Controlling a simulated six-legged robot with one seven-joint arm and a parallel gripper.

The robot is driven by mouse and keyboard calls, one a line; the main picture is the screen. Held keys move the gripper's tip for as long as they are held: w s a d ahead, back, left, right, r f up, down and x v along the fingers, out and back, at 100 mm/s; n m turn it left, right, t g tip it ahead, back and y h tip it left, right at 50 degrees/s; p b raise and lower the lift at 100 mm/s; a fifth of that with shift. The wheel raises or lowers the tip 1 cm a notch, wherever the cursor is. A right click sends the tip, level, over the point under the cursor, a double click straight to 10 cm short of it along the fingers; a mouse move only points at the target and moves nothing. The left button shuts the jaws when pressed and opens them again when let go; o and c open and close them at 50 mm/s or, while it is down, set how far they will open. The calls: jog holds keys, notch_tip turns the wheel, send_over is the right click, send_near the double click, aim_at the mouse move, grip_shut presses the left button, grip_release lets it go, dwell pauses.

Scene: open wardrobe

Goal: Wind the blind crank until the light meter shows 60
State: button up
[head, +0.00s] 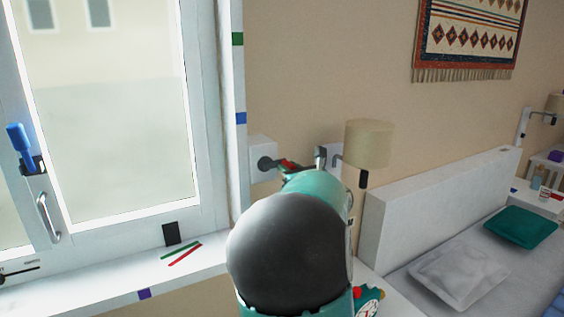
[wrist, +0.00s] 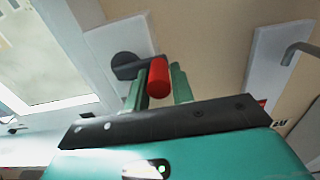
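The blind crank is on the wall right of the window, with a white plate (head: 257,148), a dark hub (head: 265,163) and a red handle. In the wrist view the dark crank arm (wrist: 126,66) carries the red handle (wrist: 158,82). My gripper (wrist: 160,85) has its two green fingers on either side of the handle; whether they press on it is unclear. In the head view my arm mostly hides the gripper. A small black upright block (head: 172,233) on the sill may be the light meter; no reading is legible.
Green and red sticks (head: 184,254) lie on the sill. A wall lamp (head: 368,143) is close right of the crank. A dial clock (head: 369,309) and bed (head: 430,210) are right.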

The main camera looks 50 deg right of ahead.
dwell(0.3)
jog(key=shift+w+a+f, duration=0.15)
jog(key=shift+a+f, duration=0.05)
jog(key=shift+f, duration=0.55)
jog(key=shift+o, duration=0.3)
jog(key=shift+a, duration=0.1)
jog(key=shift+o, duration=0.9)
jog(key=shift+w+a+f, duration=0.2)
jog(key=shift+a+f, duration=0.15)
jog(key=shift+f, duration=0.2)
jog(key=shift+o, duration=0.3)
jog(key=shift+a+f, duration=0.3)
jog(key=shift+f, duration=0.1)
jog(key=shift+c, duration=1.4)
